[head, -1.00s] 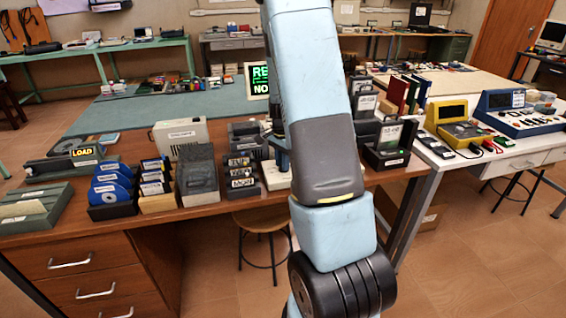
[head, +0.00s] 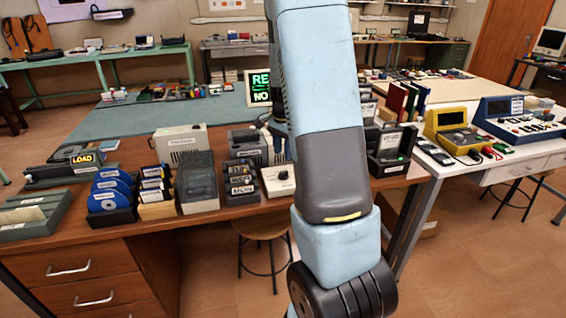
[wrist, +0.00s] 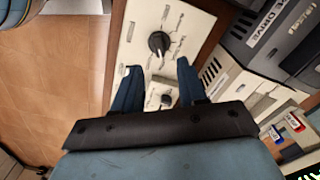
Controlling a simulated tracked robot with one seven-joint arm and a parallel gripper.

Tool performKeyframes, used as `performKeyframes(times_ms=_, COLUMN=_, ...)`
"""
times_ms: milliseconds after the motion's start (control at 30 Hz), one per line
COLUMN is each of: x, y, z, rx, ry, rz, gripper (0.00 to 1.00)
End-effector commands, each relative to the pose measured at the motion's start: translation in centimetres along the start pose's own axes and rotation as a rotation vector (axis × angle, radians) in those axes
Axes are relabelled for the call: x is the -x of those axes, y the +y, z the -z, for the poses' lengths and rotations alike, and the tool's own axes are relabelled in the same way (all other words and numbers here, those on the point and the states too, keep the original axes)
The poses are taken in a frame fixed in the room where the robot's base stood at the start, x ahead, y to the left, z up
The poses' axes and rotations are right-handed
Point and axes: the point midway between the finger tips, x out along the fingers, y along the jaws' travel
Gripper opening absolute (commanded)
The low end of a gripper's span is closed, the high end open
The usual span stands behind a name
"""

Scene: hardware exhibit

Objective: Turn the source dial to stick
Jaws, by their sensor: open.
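The source dial is a black round knob (wrist: 158,42) with a light pointer mark, on a cream panel with small printed labels around it. The labels are too small to read. In the head view the dial box (head: 279,180) sits near the desk's front edge, partly behind my arm. My gripper (wrist: 160,82) shows in the wrist view with its two blue fingers apart and empty. The knob lies just beyond the fingertips, roughly centred between them, and they do not appear to touch it.
A grey drive unit (wrist: 275,40) stands right beside the panel in the wrist view. Card and disc holders (head: 112,206) line the desk left of the dial box. A monitor with green text (head: 259,87) stands behind. Open floor (wrist: 60,70) lies in front of the desk.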

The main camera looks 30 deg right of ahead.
Motion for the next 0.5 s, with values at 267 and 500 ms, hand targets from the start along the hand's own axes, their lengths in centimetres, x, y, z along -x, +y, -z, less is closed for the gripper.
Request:
performKeyframes(times_ms=267, x=4.5, y=-0.1, z=0.0, rx=0.002, ry=0.001, rz=0.002, gripper=0.41)
performKeyframes(times_ms=500, x=5.7, y=-0.1, z=0.0, rx=0.001, ry=0.000, rz=0.001, gripper=0.41)
